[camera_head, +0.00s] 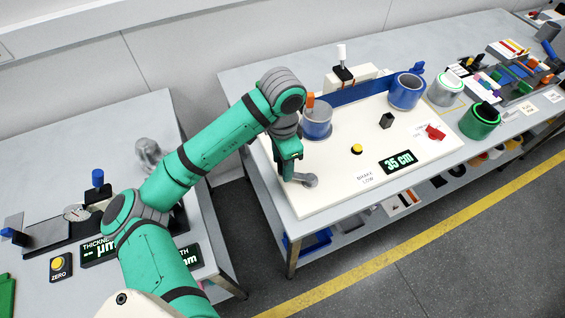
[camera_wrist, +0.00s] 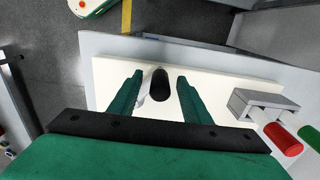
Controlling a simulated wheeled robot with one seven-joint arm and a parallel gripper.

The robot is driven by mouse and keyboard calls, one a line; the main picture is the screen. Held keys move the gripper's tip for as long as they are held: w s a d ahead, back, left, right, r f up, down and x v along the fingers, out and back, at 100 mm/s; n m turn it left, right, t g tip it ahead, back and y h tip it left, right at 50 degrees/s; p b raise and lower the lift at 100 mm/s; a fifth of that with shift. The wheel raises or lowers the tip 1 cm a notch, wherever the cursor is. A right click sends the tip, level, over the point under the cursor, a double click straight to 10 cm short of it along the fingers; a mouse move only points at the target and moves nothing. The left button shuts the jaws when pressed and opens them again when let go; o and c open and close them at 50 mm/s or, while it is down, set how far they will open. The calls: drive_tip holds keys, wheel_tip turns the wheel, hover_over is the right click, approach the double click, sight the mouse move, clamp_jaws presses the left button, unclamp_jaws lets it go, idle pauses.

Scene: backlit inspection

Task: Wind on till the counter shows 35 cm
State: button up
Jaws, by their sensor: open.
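The counter (camera_head: 398,161) on the white board reads 35 cm. A blue band (camera_head: 358,91) runs at the back of the board between a left spool (camera_head: 317,128) and a larger blue roll (camera_head: 406,93) at the right. My gripper (camera_head: 288,180) is low over the board's near left corner, beside a grey crank-like part (camera_head: 309,181). In the wrist view my gripper is open, and a dark upright knob (camera_wrist: 159,84) shows between its two fingers. A gap shows on each side of the knob. Whether the knob belongs to the grey part is unclear.
The board (camera_head: 345,190) also holds a yellow button (camera_head: 357,149), a dark block (camera_head: 386,120) and a red part (camera_head: 435,132). Green (camera_head: 480,121) and grey (camera_head: 446,90) rolls stand right. A second bench (camera_head: 60,150) is left, across a gap.

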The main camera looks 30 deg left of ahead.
drive_tip(key=shift+r, duration=3.9)
